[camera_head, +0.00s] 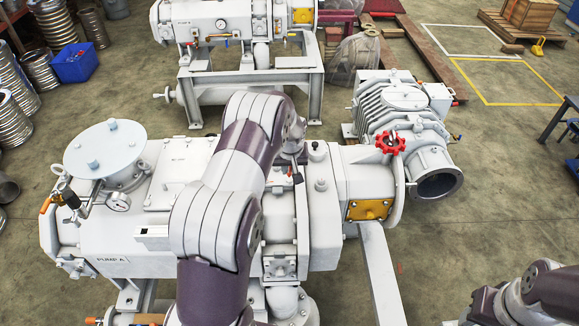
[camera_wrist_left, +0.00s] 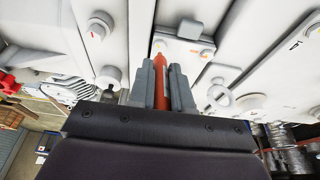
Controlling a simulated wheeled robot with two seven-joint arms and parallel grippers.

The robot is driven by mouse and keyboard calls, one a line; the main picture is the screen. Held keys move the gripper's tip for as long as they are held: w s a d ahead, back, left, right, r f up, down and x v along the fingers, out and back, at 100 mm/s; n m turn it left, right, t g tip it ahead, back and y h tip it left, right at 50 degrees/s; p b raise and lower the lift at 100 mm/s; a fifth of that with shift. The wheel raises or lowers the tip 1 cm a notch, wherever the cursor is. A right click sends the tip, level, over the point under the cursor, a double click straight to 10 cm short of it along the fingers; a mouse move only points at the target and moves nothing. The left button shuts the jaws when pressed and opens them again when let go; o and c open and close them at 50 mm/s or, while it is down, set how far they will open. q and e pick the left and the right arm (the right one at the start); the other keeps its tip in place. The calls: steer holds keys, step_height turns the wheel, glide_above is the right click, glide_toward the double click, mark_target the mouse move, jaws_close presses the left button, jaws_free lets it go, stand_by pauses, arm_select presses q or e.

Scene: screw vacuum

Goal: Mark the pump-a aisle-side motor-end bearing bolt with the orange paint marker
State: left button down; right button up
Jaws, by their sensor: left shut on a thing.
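The pump labelled PUMP A (camera_head: 113,261) is a large white machine filling the middle of the head view. My left arm reaches over it, and the left gripper (camera_head: 297,174) points down at the pump top, partly hidden by my wrist. In the left wrist view the left gripper (camera_wrist_left: 162,88) is shut on the orange paint marker (camera_wrist_left: 160,65), whose tip points toward the pump. Bolt heads show around it on white surfaces, one at upper left (camera_wrist_left: 100,25) and a smaller one right of the marker (camera_wrist_left: 206,53). I cannot tell whether the tip touches anything.
A red handwheel (camera_head: 390,143) and a yellow plate (camera_head: 368,210) are right of my left gripper. A second white machine (camera_head: 240,25) stands behind. A blue bin (camera_head: 75,63) is at upper left. My right arm shows at lower right, with open floor (camera_head: 500,200) beyond it.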

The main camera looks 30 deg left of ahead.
arm_select(q)
steer(key=shift+d, duration=0.15)
steer(key=shift+f+b, duration=0.5)
steer(key=shift+f, duration=0.05)
stand_by(0.5)
stand_by(0.5)
steer(key=shift+r+p, duration=2)
steer(key=shift+r, duration=1.05)
